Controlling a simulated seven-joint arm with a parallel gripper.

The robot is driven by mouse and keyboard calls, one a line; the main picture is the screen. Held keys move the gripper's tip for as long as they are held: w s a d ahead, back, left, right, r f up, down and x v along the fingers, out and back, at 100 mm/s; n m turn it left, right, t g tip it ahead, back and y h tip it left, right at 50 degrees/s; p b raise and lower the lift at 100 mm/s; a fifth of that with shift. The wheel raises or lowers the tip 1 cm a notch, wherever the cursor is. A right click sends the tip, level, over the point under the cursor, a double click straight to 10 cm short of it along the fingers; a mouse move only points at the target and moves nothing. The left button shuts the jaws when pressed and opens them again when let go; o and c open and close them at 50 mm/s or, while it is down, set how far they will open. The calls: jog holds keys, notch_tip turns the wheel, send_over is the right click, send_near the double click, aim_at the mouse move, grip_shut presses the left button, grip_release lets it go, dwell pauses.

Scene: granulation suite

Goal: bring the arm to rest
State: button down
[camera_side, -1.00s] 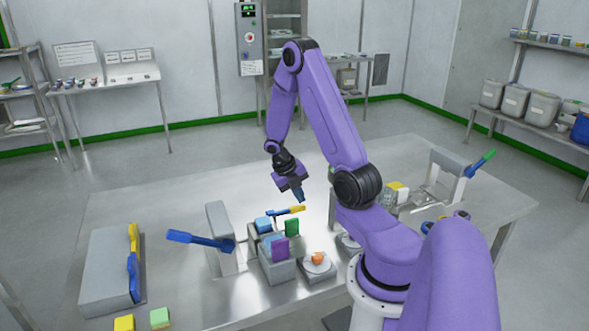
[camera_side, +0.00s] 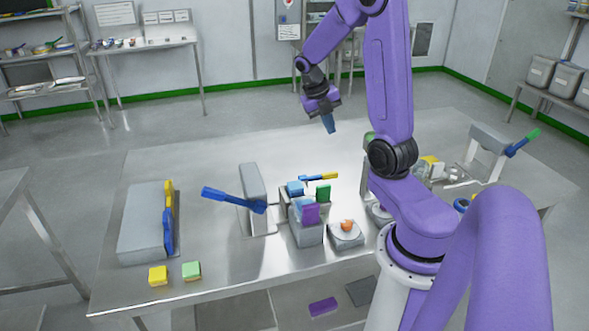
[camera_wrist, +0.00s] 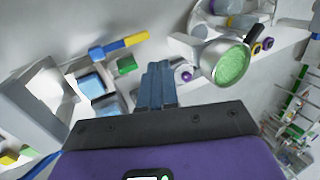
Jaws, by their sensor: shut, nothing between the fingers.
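My gripper (camera_side: 329,124) hangs above the steel table (camera_side: 225,275), clear of everything, with its blue fingers pointing down. The fingers also show in the wrist view (camera_wrist: 158,84), closed together with nothing between them. Below it stands a grey holder (camera_side: 306,235) with a purple block (camera_side: 310,213), a green block (camera_side: 323,192) and light blue pieces (camera_side: 295,187). A blue and yellow handled tool (camera_side: 318,177) lies just behind them. My arm is raised and bent over the table.
A small scale-like block with an orange item (camera_side: 347,226) stands beside the holder. A grey stand with a blue lever (camera_side: 233,199) is left of it. A grey box (camera_side: 146,222), yellow cube (camera_side: 158,275) and green cube (camera_side: 191,270) are further left. A dish of green granules (camera_wrist: 231,66) shows in the wrist view.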

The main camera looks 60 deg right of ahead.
jog(key=a+r+m+t+y, duration=0.2)
jog(key=a+m, duration=0.5)
jog(key=a, duration=1.5)
jog(key=s+a+m+t+y, duration=0.1)
jog(key=s+a+m, duration=0.5)
jog(key=s+a, duration=0.5)
jog(key=s, duration=0.4)
jog(key=shift+m+y, duration=0.3)
jog(key=shift+m, duration=0.1)
jog(key=shift+r, duration=0.1)
